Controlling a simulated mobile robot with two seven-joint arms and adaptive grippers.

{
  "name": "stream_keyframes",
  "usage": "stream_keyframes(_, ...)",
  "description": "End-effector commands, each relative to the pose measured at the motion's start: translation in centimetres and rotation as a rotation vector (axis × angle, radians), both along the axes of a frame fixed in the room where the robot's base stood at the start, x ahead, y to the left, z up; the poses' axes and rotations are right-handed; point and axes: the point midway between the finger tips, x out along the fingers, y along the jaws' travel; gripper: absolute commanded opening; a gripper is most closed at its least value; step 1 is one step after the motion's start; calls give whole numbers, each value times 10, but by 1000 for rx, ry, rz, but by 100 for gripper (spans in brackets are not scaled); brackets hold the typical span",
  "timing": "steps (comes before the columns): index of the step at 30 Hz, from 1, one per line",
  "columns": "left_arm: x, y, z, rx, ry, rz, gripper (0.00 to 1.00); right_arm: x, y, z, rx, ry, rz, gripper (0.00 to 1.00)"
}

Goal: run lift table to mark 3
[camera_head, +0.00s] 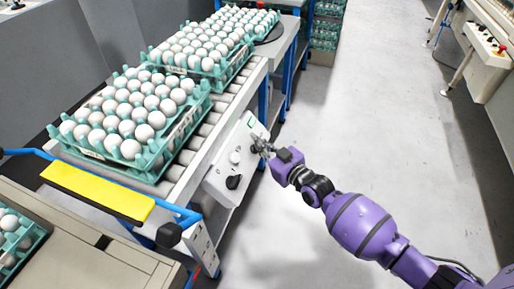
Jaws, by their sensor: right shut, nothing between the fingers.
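A white control panel (226,178) is fixed to the near right side of the roller conveyor. It carries a small green display (251,122), a pale knob or button (235,157) and a black knob (233,182). My right gripper (261,146) is shut and empty at the panel's upper right part, over or against a control there that it partly hides. I cannot tell whether it touches. The display reading is too small to make out. My left gripper is not in view. I cannot tell which part is the lift table.
Teal trays of white eggs (133,178) stand on the roller conveyor (207,128). A yellow pad (98,190) and blue rail (183,209) lie at the near left. More eggs (9,222) sit at the lower left. The grey floor (360,110) to the right is clear.

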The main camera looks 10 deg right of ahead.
Motion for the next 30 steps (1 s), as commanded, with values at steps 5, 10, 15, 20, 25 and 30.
stream_keyframes(5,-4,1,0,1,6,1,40,0,0,-1,0,1,1,0)
stream_keyframes(10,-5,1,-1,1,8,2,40,0,0,-1,0,1,1,0)
stream_keyframes(15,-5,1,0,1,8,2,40,0,0,0,0,1,1,0)
stream_keyframes(20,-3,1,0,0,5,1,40,0,0,0,0,1,1,0)
stream_keyframes(25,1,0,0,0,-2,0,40,0,0,0,0,1,1,0)
stream_keyframes(30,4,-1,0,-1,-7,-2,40,0,0,-1,0,1,1,0)
